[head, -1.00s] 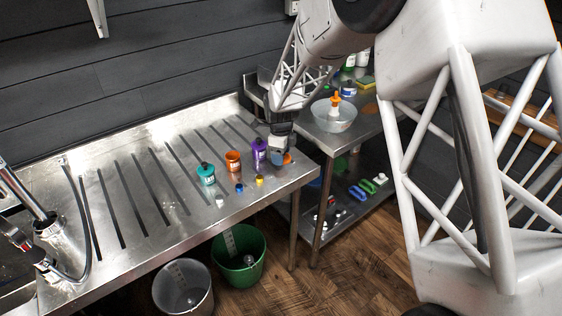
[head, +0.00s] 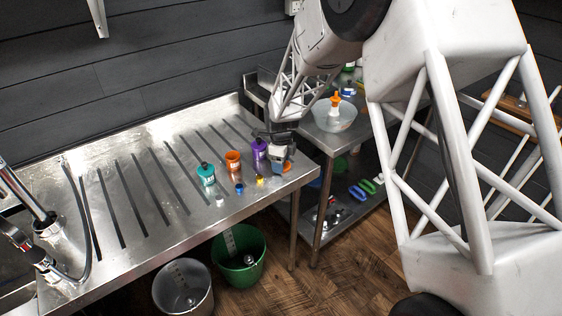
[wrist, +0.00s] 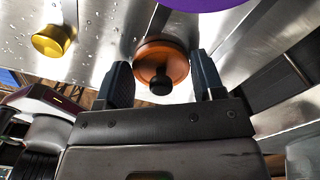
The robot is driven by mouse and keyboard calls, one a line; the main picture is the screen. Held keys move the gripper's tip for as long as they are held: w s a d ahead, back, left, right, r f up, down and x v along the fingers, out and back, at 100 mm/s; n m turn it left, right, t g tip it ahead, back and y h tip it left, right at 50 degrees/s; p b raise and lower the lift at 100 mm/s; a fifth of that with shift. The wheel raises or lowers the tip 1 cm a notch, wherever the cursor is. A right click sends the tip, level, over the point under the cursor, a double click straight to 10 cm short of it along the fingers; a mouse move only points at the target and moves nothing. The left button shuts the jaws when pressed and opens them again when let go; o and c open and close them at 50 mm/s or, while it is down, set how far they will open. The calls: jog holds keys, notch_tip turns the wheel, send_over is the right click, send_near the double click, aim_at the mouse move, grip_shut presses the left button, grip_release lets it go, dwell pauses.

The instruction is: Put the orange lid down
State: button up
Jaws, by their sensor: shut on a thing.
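The orange lid (wrist: 152,54) is a round disc with a dark knob, held between the two fingers of my gripper (wrist: 160,70) in the wrist view. Both fingers meet its sides. In the head view, my gripper (head: 281,166) is low over the right end of the steel drainboard (head: 150,230), and a bit of the orange lid (head: 286,168) shows beside the fingers. I cannot tell whether the lid touches the steel.
A purple bottle (head: 259,149) stands just left of my gripper. An orange container (head: 233,161) and a teal bottle (head: 206,174) stand further left. Small yellow (head: 260,180), blue (head: 239,188) and white (head: 220,201) caps lie in front. The drainboard's left part is clear.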

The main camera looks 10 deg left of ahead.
jog(key=o, duration=0.9)
jog(key=shift+f, duration=0.1)
notch_tip(320, 180, up, 12)
dwell(0.3)
dwell(0.8)
